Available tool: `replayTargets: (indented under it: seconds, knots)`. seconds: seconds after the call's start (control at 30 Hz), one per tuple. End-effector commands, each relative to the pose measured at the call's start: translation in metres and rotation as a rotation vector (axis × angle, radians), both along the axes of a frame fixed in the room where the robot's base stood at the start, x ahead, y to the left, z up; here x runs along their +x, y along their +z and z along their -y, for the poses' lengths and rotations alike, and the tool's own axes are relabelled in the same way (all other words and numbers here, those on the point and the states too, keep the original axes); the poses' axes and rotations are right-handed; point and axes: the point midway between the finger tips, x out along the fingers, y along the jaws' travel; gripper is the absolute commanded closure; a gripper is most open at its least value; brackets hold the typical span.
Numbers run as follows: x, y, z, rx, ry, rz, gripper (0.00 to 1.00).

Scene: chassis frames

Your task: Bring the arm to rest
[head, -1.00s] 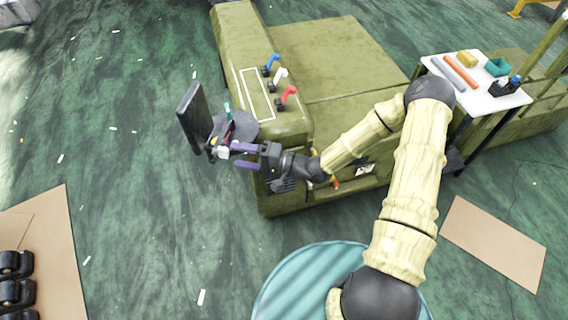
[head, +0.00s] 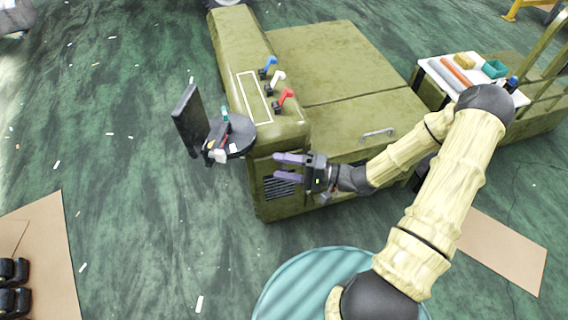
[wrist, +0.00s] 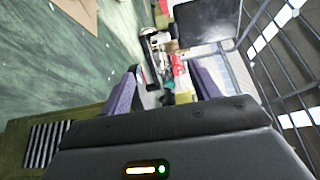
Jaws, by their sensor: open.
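My gripper (head: 290,168) is open and empty in the head view. Its two purple fingers point left, in front of the olive chassis (head: 345,75) and above its dark side grille. A round dark plate (head: 238,138) with a black upright panel (head: 188,120) and small coloured items lies up and left of the fingertips, apart from them. In the wrist view the fingers (wrist: 160,90) stand apart, with the panel (wrist: 207,22) and the small items beyond them. My arm reaches left from the right side of the head view, bent at the elbow.
Blue, white and red levers (head: 284,98) stand on the chassis top. A white side table (head: 440,72) with several items is partly behind my arm. Cardboard sheets (head: 500,250) lie on the green floor, one at left with black wheels (head: 12,300). Open floor lies left of the chassis.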

Motion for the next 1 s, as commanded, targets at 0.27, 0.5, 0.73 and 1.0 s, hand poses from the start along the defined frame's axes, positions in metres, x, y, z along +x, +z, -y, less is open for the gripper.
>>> replayTargets:
  seconds: [0.27,0.5,0.73,1.0]
  knots:
    - [0.0,0.0,-0.001,-0.004,0.0,0.001,0.38]
    - [0.011,-0.012,0.003,-0.246,-0.028,0.038,0.38]
    - [0.028,-0.022,0.037,-0.742,-0.062,0.117,0.38]
    - [0.028,0.013,0.094,-1.237,-0.063,0.154,0.38]
